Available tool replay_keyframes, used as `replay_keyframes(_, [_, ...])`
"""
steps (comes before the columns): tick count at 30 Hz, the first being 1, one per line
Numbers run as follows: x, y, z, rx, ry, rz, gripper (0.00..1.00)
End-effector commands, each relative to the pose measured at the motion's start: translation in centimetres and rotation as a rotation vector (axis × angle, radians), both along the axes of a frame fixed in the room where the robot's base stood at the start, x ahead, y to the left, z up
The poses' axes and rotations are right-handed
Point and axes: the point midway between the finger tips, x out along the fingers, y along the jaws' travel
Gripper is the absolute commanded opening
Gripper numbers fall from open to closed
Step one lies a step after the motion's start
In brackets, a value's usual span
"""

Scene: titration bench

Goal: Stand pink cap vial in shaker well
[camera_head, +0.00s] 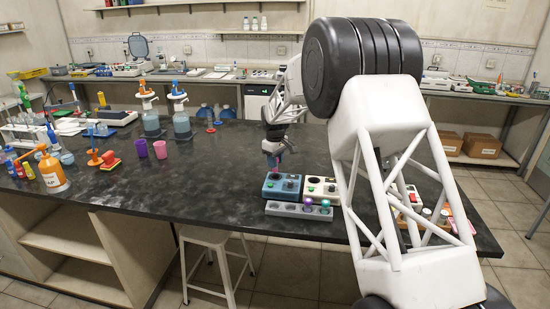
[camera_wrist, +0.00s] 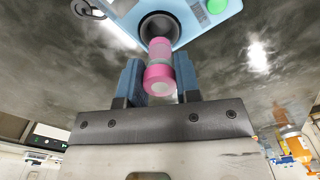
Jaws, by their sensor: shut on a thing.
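The pink cap vial (camera_wrist: 158,80) is between the two blue fingers of my gripper (camera_wrist: 160,85), which is shut on it. Its far end overlaps the dark round well (camera_wrist: 153,22) of the light blue shaker (camera_wrist: 190,28) in the wrist view. I cannot tell whether that end is inside the well or just above it. In the head view my gripper (camera_head: 273,158) is right above the blue shaker (camera_head: 281,188), and the vial is small and blurred there.
A grey rack (camera_head: 283,207) with purple and green capped vials stands in front of the shaker. A white device (camera_head: 321,188) stands right beside it. The bench between is clear.

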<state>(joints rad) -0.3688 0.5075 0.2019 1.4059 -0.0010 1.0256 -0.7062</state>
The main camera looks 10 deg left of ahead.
Motion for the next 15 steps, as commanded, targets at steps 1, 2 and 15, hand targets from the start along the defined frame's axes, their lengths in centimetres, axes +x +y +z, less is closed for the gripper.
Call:
replay_keyframes(1, [0.0, 0.0, -0.3, -0.001, 0.0, 0.0, 0.16])
replay_keyframes(2, [0.0, 0.0, -0.5, 0.0, 0.0, 0.0, 0.16])
replay_keyframes(15, [0.0, 0.0, -1.6, 0.0, -0.001, 0.0, 0.16])
